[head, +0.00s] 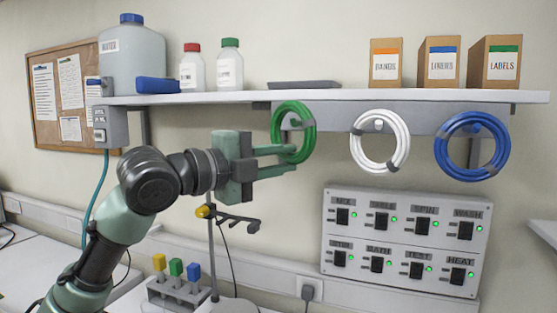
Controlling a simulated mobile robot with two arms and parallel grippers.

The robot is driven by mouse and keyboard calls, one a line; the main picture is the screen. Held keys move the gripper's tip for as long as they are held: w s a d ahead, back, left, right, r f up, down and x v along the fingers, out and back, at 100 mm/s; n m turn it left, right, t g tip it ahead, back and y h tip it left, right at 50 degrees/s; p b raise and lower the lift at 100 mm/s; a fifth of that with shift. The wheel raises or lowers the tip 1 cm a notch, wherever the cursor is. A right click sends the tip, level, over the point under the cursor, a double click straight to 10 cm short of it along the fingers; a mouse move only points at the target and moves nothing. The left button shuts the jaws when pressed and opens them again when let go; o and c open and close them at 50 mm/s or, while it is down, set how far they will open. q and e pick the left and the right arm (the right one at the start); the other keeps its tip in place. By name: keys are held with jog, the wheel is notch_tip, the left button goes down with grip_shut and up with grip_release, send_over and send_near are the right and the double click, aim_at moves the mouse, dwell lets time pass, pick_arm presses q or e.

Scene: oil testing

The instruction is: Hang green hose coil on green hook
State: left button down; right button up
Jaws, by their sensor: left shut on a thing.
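The green hose coil (307,133) is upright just below the shelf's front edge, in front of the grey rail (340,113). My left gripper (303,158) reaches in from the left. Its two green fingers are shut on the lower part of the coil. A small part that may be the green hook shows inside the upper part of the ring. I cannot tell whether the coil rests on it or is in front of it. My right gripper is not in view.
A white coil (357,147) and a blue coil (440,152) hang on the rail to the right. The shelf (330,96) above holds bottles and boxes. A switch panel (400,240) is on the wall below. A stand with a clamp (236,220) rises below my gripper.

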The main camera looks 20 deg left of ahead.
pick_arm(q)
jog(key=shift+w+f, duration=0.1)
jog(key=shift+w, duration=0.75)
jog(key=shift+w+f+p, duration=0.35)
jog(key=shift+w+f, duration=0.1)
jog(key=shift+w, duration=0.05)
jog(key=c, duration=1.2)
grip_release()
jog(key=shift+f, duration=0.1)
